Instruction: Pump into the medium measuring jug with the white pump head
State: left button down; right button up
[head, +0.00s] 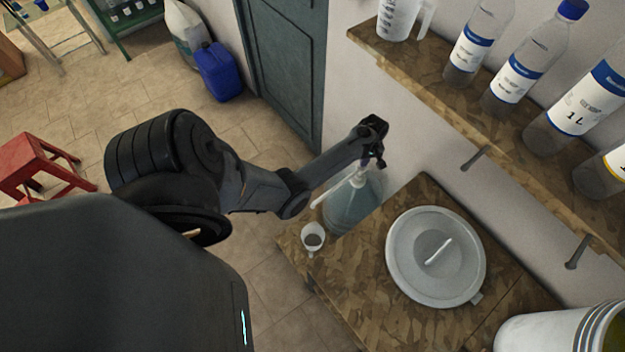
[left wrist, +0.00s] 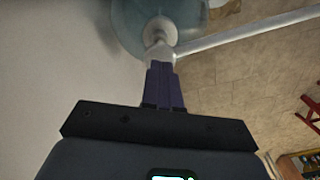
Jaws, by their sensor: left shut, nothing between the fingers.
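A clear bluish container (head: 352,208) with a white pump head (head: 358,179) stands on the wooden bench by the wall. Its long white spout points to the lower left. A small white jug (head: 313,238) stands below the spout's end, near the bench edge; its size marking is not readable. My left gripper (head: 378,160) is directly above the pump head, shut and empty. In the left wrist view the shut fingertips (left wrist: 160,66) are at the top of the pump head (left wrist: 160,48); whether they touch is not certain. My right gripper is not in view.
A grey round lid (head: 436,257) lies on the bench, right of the pump container. A wall shelf (head: 470,105) above holds a larger jug (head: 398,18) and several labelled bottles. A white drum (head: 555,330) is at lower right.

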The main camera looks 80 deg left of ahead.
pick_arm(q)
jog(key=shift+f, duration=0.1)
dwell(0.4)
jog(key=shift+f+b, duration=1.9)
jog(key=shift+f, duration=0.8)
notch_tip(320, 180, up, 3)
jog(key=p, duration=0.3)
jog(key=shift+f, duration=0.1)
notch_tip(320, 180, up, 3)
jog(key=p, duration=0.3)
jog(key=shift+f, duration=0.1)
jog(key=shift+f, duration=0.15)
